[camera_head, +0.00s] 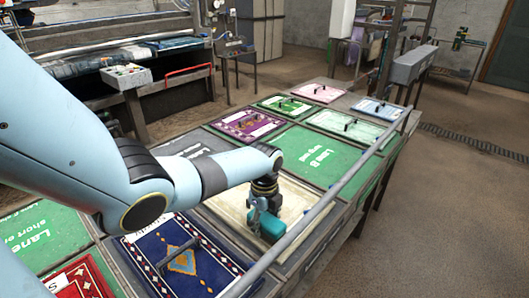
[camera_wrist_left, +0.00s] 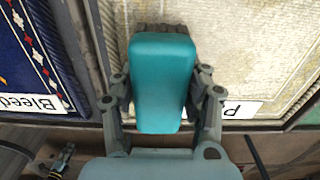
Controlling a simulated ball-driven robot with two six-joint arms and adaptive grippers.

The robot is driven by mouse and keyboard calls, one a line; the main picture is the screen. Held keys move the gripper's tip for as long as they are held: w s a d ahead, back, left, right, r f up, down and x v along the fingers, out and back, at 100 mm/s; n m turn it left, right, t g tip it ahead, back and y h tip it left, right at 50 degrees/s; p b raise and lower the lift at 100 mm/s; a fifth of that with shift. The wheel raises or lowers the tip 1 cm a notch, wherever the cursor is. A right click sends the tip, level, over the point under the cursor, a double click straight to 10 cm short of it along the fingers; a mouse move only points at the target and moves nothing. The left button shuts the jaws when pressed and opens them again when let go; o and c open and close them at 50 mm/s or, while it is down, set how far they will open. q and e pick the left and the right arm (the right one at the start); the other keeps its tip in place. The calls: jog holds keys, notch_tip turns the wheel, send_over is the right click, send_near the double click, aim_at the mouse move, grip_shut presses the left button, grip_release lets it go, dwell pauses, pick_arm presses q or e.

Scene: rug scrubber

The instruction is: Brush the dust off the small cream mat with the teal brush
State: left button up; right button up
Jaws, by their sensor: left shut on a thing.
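The small cream mat (camera_head: 296,203) lies flat in a section of the table, in the middle of the head view. It also fills the top of the left wrist view (camera_wrist_left: 240,55). In the left wrist view the fingers of my left gripper close on both sides of the teal brush (camera_wrist_left: 162,85). Its dark bristles show beyond the block; I cannot tell whether they touch the mat. My right gripper is not in view.
A navy patterned mat (camera_head: 190,262) lies just left of the cream mat. A green panel (camera_head: 318,155) lies behind it. A long grey rail (camera_head: 330,200) runs along the table's right side. Several small mats with handles lie farther back. The floor at right is clear.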

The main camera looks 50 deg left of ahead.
pick_arm(q)
jog(key=shift+w+f+b, duration=0.25)
jog(key=shift+w+b, duration=0.15)
jog(key=shift+w, duration=0.25)
jog(key=shift+w+a+r, duration=0.1)
jog(key=shift+w+a, duration=0.05)
jog(key=shift+w, duration=0.4)
jog(key=w+b, duration=0.2)
jog(key=shift+w+a+b, duration=0.15)
jog(key=shift+w+b, duration=0.2)
jog(key=shift+b, duration=0.05)
jog(key=shift+w, duration=0.25)
notch_tip(320, 180, up, 7)
jog(key=p, duration=0.6)
jog(key=shift+f, duration=0.3)
